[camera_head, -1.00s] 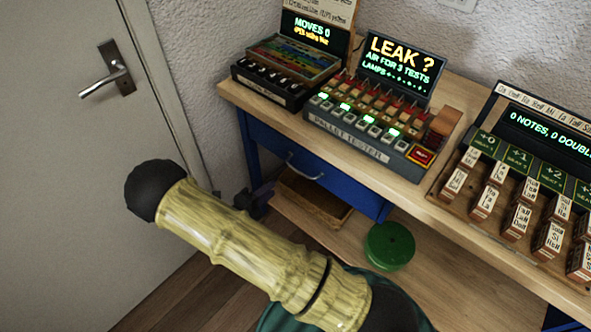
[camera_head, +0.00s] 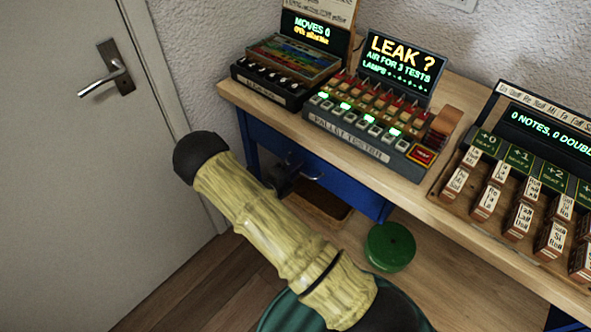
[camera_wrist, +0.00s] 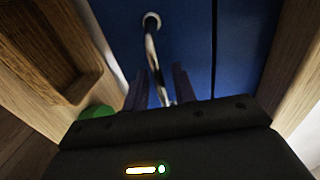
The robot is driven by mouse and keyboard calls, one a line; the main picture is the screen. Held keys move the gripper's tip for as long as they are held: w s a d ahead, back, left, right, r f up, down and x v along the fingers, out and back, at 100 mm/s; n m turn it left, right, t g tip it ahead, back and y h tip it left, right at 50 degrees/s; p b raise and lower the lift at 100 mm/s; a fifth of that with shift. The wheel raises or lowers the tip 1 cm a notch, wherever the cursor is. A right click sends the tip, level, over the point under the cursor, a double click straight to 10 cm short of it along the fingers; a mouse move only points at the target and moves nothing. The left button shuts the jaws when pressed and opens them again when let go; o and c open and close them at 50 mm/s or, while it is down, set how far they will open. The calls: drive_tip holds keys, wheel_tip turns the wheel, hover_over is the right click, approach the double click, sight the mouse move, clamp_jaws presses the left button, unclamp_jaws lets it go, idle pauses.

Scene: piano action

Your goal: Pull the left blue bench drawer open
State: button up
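The left blue drawer (camera_head: 345,186) sits under the left end of the wooden bench and looks shut. Its metal bar handle (camera_wrist: 151,45) runs down the middle of the wrist view over the blue front. My gripper (camera_head: 294,172) is at the drawer front, over part of the handle in the head view. In the wrist view, the two dark fingers of my gripper (camera_wrist: 159,88) stand apart, one on each side of the handle bar, with narrow gaps visible. The contact with the bar is hard to make out.
A pallet tester (camera_head: 365,135) and a small keyed box (camera_head: 280,75) stand on the bench top (camera_head: 450,97). Below are a brown tray (camera_head: 318,207) and a green round object (camera_head: 390,247) on a lower shelf. A door (camera_head: 70,190) is at the left.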

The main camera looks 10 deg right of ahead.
clamp_jaws()
drive_tip(key=shift+s+a, duration=0.1)
drive_tip(key=shift+a, duration=0.05)
drive_tip(key=f+p+v, duration=0.3)
drive_tip(key=v, duration=2.8)
drive_tip(key=shift+s+f, duration=0.2)
unclamp_jaws()
